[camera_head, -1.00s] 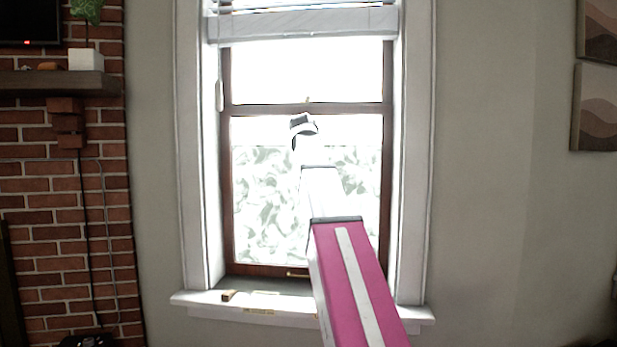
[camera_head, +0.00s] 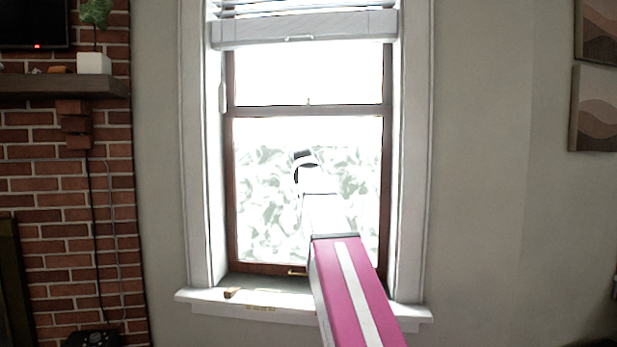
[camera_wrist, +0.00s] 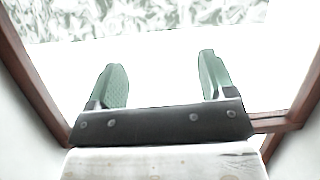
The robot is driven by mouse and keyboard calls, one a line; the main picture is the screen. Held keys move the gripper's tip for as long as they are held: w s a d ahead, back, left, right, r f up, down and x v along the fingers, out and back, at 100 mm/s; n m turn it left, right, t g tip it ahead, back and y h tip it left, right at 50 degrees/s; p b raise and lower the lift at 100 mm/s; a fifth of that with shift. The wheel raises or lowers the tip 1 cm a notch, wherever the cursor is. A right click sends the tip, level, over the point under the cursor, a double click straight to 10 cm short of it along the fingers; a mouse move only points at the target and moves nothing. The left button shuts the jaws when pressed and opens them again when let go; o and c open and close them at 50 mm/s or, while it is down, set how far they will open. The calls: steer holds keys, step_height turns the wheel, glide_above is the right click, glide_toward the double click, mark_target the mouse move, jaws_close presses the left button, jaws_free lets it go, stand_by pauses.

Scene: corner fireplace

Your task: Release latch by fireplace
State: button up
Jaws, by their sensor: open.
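The window (camera_head: 231,180) beside the brick fireplace has a brown frame. A small latch (camera_head: 308,101) sits on its middle rail in the head view. A small brass pull (camera_head: 297,272) is on the bottom rail, partly beside my arm. In the head view the end of my arm is in front of the lower pane, below the middle rail; my fingers cannot be made out there. In the wrist view my gripper (camera_wrist: 161,75) is open, its two green-padded fingers wide apart with nothing between them. The latch cannot be made out in the wrist view.
A white sill (camera_head: 200,300) runs under the window, with a small brown object (camera_head: 231,293) on it. A raised white blind (camera_head: 300,27) hangs above. The brick fireplace wall (camera_head: 65,225) and mantel (camera_head: 60,85) are at left; two pictures hang at right.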

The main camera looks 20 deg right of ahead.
steer(key=c, duration=0.5)
steer(key=w+d+r+y, duration=0.1)
steer(key=r, duration=0.4)
steer(key=w+d+r+n+y, duration=0.1)
steer(key=r, duration=0.5)
steer(key=w+d+r+y, duration=0.1)
steer(key=r, duration=0.4)
steer(key=shift+d+r+n, duration=0.2)
steer(key=shift+r+n, duration=0.1)
steer(key=shift+c, duration=1.2)
steer(key=n+y, duration=0.3)
steer(key=y, duration=0.1)
glide_toward(308, 99)
steer(key=shift+t, duration=0.4)
steer(key=x, duration=1)
steer(key=shift+w+d+f, duration=0.25)
steer(key=shift+w+f, duration=0.05)
steer(key=shift+f, duration=0.05)
jaws_close()
